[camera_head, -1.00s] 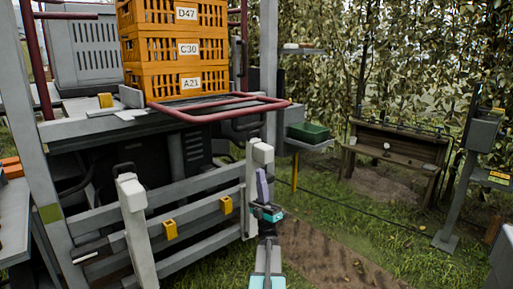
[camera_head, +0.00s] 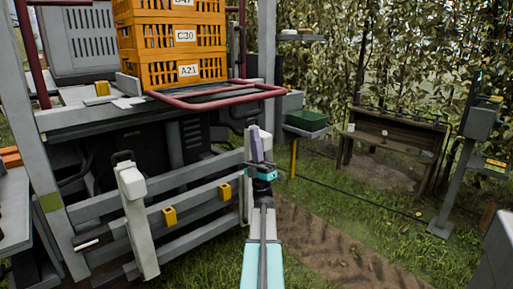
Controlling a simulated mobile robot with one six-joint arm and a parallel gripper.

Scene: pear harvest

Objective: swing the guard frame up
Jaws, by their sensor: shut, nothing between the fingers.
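The guard frame appears to be the red tube loop (camera_head: 218,104), which sticks out roughly level in front of the orange crates, its right end near a grey post. My gripper (camera_head: 256,140) is shut and empty. It is below the loop's right part, in front of the white-topped end post of the grey rail gate, and apart from the loop. My gripper covers part of that post, and I cannot tell whether they touch.
Orange crates (camera_head: 170,40) are stacked on the machine platform behind the loop. Grey rails with yellow blocks (camera_head: 169,216) stand below. A green tray (camera_head: 307,120) is on a shelf to the right. Grass and a dirt path lie open at right.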

